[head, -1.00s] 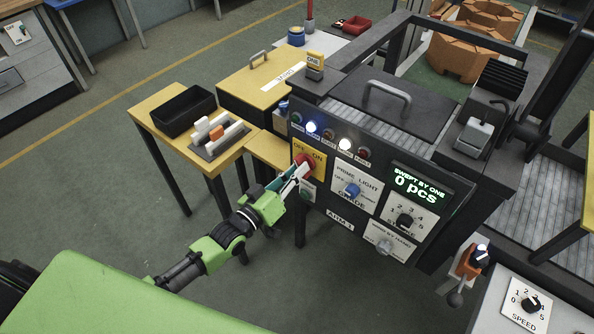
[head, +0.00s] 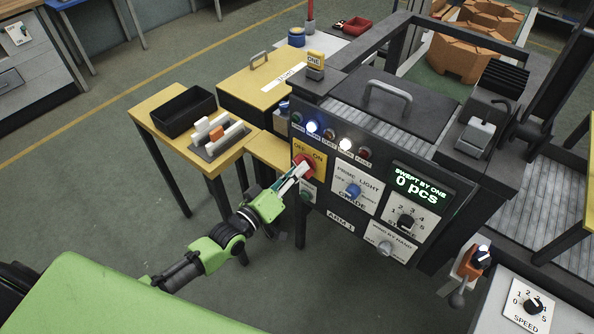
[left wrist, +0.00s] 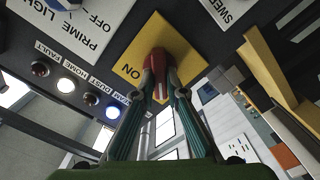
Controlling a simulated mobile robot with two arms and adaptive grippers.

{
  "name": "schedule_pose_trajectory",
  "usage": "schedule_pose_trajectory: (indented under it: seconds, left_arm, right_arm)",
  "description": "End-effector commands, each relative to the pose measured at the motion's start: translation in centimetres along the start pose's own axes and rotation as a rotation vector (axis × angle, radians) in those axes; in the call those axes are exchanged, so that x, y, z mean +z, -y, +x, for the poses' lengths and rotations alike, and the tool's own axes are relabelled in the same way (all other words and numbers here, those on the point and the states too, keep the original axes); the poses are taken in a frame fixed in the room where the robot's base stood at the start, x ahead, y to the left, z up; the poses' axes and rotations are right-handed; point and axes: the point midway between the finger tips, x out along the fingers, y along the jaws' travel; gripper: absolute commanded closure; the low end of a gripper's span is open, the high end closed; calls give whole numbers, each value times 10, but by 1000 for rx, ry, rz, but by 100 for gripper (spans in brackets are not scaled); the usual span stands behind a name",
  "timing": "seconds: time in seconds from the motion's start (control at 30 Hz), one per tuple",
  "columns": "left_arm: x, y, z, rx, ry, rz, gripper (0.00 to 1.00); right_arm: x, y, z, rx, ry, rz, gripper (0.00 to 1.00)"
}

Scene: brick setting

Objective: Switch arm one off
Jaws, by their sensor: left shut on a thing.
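The red rotary switch (head: 303,162) sits on a yellow plate (head: 318,167) marked OFF and ON, on the dark panel labelled ARM 1 (head: 340,221). My left gripper (head: 299,172) reaches up to it from the lower left. In the left wrist view my left gripper (left wrist: 161,84) is shut on the red switch handle (left wrist: 158,65), a finger on each side. The fingers partly hide the handle and plate in the head view, so I cannot tell exactly which mark it points to there. My right gripper is not in view.
Indicator lamps (head: 346,144) sit above the switch, one blue and one white lit. A PRIME LIGHT knob (head: 353,190) is close to its right. A display (head: 417,186) reads 0 pcs. A yellow side table (head: 157,125) with a black bin (head: 184,109) stands to the left.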

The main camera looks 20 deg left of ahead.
Motion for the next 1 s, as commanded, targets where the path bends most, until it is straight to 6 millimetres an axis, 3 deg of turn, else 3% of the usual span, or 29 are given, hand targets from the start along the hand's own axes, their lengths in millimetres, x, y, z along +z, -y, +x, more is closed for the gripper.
schedule_pose_trajectory:
  seconds: [0.07, 0.1, 0.13, 0.57, 0.67, 1.0]
  left_arm:
    - [1, 0, 0, -2, 2, -4, 100]
    - [1, 0, 0, -2, 2, -4, 77]
    - [1, 0, 0, -2, 1, -3, 71]
    - [1, 1, -6, -2, 1, -1, 71]
    - [1, 1, -18, -3, 2, -1, 71]
    - [2, 2, -86, -4, 5, -1, 71]
  right_arm:
    - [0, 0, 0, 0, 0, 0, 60]
    - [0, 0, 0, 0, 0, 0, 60]
    - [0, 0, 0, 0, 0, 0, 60]
    - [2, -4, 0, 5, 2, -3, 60]
    - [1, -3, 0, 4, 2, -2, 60]
    - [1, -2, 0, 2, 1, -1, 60]
